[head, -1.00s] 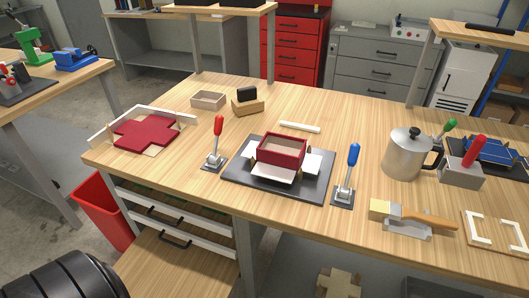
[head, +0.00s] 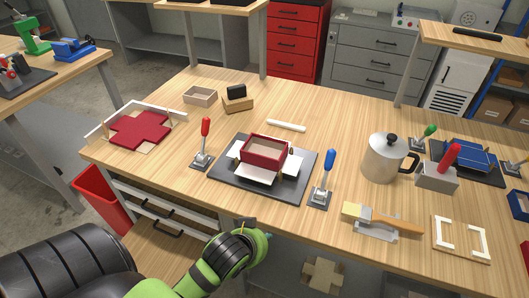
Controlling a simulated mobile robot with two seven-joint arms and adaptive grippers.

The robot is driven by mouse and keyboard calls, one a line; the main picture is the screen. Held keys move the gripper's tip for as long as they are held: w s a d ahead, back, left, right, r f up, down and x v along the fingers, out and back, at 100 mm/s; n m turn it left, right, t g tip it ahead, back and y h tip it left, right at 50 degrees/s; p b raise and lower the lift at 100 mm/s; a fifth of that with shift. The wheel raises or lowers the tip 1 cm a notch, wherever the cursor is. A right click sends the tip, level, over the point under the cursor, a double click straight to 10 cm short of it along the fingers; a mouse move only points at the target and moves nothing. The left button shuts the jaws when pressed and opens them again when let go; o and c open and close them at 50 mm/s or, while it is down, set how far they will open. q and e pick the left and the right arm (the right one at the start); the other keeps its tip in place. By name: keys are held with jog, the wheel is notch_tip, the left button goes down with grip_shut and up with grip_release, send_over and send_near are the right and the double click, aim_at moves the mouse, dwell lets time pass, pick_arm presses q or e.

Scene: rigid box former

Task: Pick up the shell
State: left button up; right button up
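No label marks the shell. The likeliest pieces are an open beige box (head: 200,96) lying on the table at the back left, and an open red-walled box (head: 265,151) with a beige inside. The red-walled box sits on the dark former plate (head: 228,177), with white flaps around its base. A red cross-shaped sheet (head: 141,129) lies flat at the left, in a pale corner frame. My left arm shows at the bottom left, below the table's front edge, with no fingers visible. My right gripper is not in view. Neither box is touched.
A red-handled clamp (head: 203,145) and a blue-handled clamp (head: 323,180) flank the plate. A metal pot (head: 384,160), a brush (head: 385,217) and a pale frame (head: 460,238) stand to the right. A wooden block with a black top (head: 237,98) is beside the beige box.

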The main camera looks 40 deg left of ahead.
aim_at(283, 153)
pick_arm(q)
jog(key=w+a+r+n+t+y, duration=0.1)
jog(key=w+a+r+t, duration=0.2)
jog(key=w+r, duration=0.3)
jog(key=w+a+r+n+t+y, duration=0.1)
jog(key=w+a+r+n+t, duration=0.15)
jog(key=w+r, duration=0.4)
jog(key=shift+m+t, duration=0.45)
jog(key=x, duration=0.3)
jog(key=p+x, duration=0.1)
jog(key=x, duration=0.1)
jog(key=shift+w+a+r, duration=0.15)
jog(key=shift+w+r, duration=0.05)
jog(key=shift+f+p+x, duration=0.15)
jog(key=shift+p+x, duration=0.2)
jog(key=shift+x, duration=1.15)
jog(key=shift+f+p+x, duration=0.2)
jog(key=shift+p+x, duration=0.15)
jog(key=shift+x, duration=1.2)
jog(key=shift+s, duration=0.1)
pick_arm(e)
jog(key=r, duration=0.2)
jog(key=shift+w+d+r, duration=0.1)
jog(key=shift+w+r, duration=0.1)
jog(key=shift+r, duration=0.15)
pick_arm(q)
grip_shut()
